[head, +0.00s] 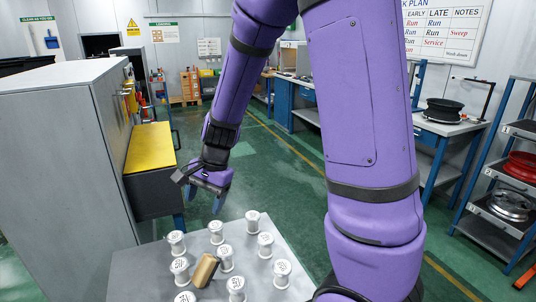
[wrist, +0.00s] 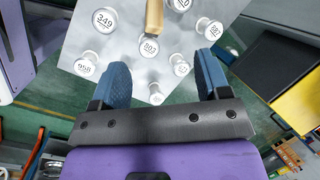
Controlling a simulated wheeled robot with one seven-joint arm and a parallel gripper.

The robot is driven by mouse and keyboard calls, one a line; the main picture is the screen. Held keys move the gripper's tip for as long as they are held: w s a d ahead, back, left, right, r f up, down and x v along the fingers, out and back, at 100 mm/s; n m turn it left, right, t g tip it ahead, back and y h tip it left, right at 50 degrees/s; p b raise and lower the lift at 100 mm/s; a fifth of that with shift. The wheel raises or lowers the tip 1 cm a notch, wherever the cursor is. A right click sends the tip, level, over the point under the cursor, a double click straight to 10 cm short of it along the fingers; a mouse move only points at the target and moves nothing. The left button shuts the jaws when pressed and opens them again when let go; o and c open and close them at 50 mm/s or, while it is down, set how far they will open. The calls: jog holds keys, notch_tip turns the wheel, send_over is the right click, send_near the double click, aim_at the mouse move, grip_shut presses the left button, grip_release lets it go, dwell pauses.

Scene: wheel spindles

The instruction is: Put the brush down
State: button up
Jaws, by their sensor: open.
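A tan-brown block-like piece, which I take as the brush (head: 206,270), is at the grey table among the white spindles. It looks tilted; I cannot tell whether it leans on a spindle. In the wrist view the brush (wrist: 154,18) is at the top, beyond the fingertips, close to the spindle marked 803 (wrist: 149,47). My gripper (head: 219,203) is open and empty, above the far left part of the table, apart from the brush. Its two blue fingers are spread in the wrist view (wrist: 161,75).
Several white numbered spindles (head: 265,245) stand on the grey table (head: 123,273). A grey cabinet (head: 60,130) and a yellow-topped unit (head: 150,148) stand at left. A rack with wheel rims (head: 511,205) stands at right. Green floor is open beyond the table.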

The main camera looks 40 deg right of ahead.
jog(key=s+d+r+n+t+h, duration=0.1)
jog(key=s+r+n+t, duration=0.1)
jog(key=s+r+n, duration=0.3)
jog(key=s+d+r+n+t+h, duration=0.2)
jog(key=s+r+n, duration=0.4)
jog(key=s+r, duration=0.8)
jog(key=shift+s+d+n, duration=0.25)
jog(key=shift+s+n, duration=0.05)
jog(key=shift+o, duration=0.4)
jog(key=shift+s+d+r, duration=0.1)
jog(key=shift+s+d, duration=0.05)
jog(key=shift+s, duration=0.3)
jog(key=m+g+y, duration=0.5)
jog(key=m, duration=0.8)
send_over(208, 256)
jog(key=s+d, duration=0.1)
jog(key=s, duration=0.1)
notch_tip(208, 256, down, 24)
notch_tip(208, 256, down, 11)
jog(key=w+d+m+h, duration=0.1)
jog(key=w+d+m, duration=0.1)
jog(key=m, duration=0.2)
jog(key=shift+x, duration=4.9)
jog(key=shift+a+r, duration=0.1)
jog(key=shift+a, duration=0.05)
jog(key=c, duration=1.1)
